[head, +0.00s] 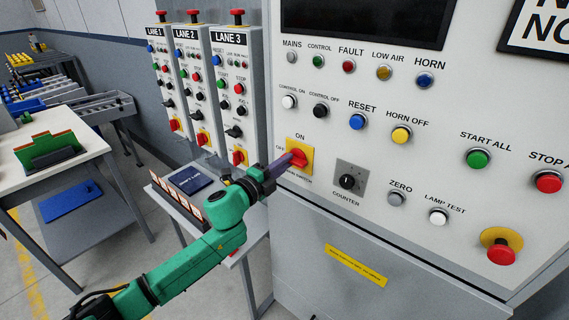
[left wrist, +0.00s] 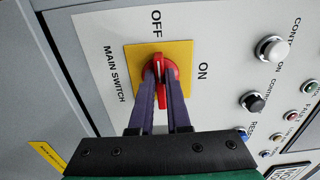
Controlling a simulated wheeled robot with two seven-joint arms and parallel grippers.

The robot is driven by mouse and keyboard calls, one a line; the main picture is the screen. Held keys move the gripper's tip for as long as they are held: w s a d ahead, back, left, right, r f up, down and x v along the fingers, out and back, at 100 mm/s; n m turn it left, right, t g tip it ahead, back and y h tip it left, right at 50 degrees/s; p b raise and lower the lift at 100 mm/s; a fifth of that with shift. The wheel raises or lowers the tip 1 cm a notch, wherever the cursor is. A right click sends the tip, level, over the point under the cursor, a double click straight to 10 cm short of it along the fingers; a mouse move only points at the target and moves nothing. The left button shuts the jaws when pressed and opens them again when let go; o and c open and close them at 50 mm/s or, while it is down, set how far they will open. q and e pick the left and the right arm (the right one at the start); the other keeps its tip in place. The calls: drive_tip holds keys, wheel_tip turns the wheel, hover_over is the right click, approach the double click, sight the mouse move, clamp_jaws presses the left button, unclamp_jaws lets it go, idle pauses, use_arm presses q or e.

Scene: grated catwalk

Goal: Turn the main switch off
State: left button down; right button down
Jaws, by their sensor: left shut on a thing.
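The main switch (head: 299,158) is a red rotary handle on a yellow plate (head: 306,149) on the grey cabinet front, with ON printed above and OFF at its left. My left gripper (head: 289,161) reaches it from the left with its purple fingers. In the left wrist view the two fingers are shut on the red handle (left wrist: 158,68), one on each side. There the handle's white mark appears to point toward the OFF label rather than the ON label. The fingers hide part of the handle. My right gripper is not in view.
A small table (head: 178,212) with a blue booklet (head: 190,181) is beside my left arm.

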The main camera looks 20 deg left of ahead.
use_arm(q)
drive_tip(key=c, duration=0.9)
unclamp_jaws()
drive_tip(key=b+v, duration=0.4)
drive_tip(key=v, duration=1)
drive_tip(key=shift+s+b, duration=0.25)
drive_tip(key=shift+b, duration=0.15)
drive_tip(key=shift+f, duration=0.1)
